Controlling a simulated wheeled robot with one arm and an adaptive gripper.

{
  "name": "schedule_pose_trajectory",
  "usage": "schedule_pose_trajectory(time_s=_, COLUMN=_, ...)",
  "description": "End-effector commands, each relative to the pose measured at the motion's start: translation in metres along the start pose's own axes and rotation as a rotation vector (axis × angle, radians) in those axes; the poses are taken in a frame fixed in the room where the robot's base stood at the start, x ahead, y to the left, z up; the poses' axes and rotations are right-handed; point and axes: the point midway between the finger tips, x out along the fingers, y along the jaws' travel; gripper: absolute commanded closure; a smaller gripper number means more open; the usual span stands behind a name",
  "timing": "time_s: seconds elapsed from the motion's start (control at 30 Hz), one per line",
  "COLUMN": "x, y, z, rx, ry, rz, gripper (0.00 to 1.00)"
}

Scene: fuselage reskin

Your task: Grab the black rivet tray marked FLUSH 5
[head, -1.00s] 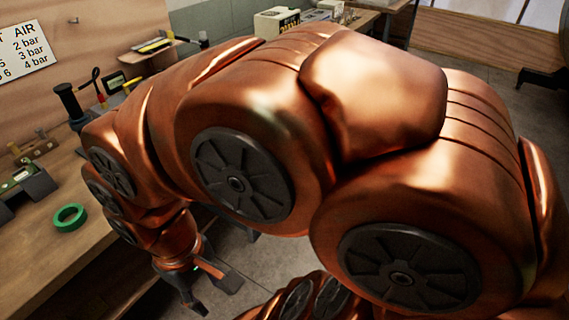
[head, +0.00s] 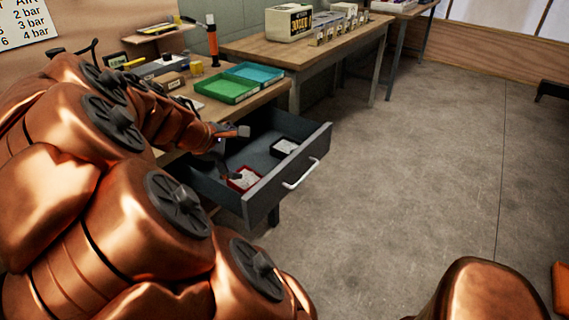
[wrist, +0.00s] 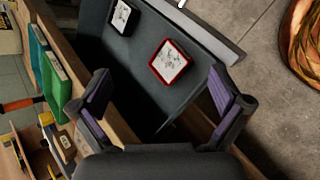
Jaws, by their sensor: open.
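A small black tray (head: 286,147) with pale contents lies in the open grey drawer (head: 318,151), toward its far right side. It also shows at the top of the wrist view (wrist: 121,16). I cannot read any marking on it. A red tray (head: 243,179) lies nearer in the same drawer and shows larger in the wrist view (wrist: 170,61). My gripper (head: 236,154) is open and empty above the drawer's left part. In the wrist view its fingers (wrist: 160,88) are spread wide, with the red tray just beyond them and the black tray farther off.
The drawer's front has a white handle (head: 300,172). Green (head: 226,88) and teal (head: 253,73) bins sit on the bench above the drawer. An orange-and-black upright tool (head: 212,42) stands behind. A second bench (head: 265,47) is at the back.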

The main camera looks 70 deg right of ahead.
Motion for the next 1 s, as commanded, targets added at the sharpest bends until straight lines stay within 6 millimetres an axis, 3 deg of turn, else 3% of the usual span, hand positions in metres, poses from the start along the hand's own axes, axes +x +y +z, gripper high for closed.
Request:
schedule_pose_trajectory(time_s=0.03, x=0.031, y=0.007, z=-0.003, rx=-0.052, ry=-0.042, rz=0.038, gripper=0.00)
schedule_pose_trajectory(time_s=0.3, x=0.139, y=0.066, z=-0.010, rx=-0.463, ry=-0.236, rz=0.188, gripper=0.00)
schedule_pose_trajectory(time_s=0.5, x=0.217, y=0.084, z=-0.026, rx=-0.787, ry=-0.335, rz=0.222, gripper=0.00)
schedule_pose_trajectory(time_s=0.7, x=0.258, y=0.088, z=-0.038, rx=-0.969, ry=-0.369, rz=0.230, gripper=0.00)
schedule_pose_trajectory(time_s=1.0, x=0.277, y=0.092, z=-0.038, rx=-1.013, ry=-0.375, rz=0.229, gripper=0.00)
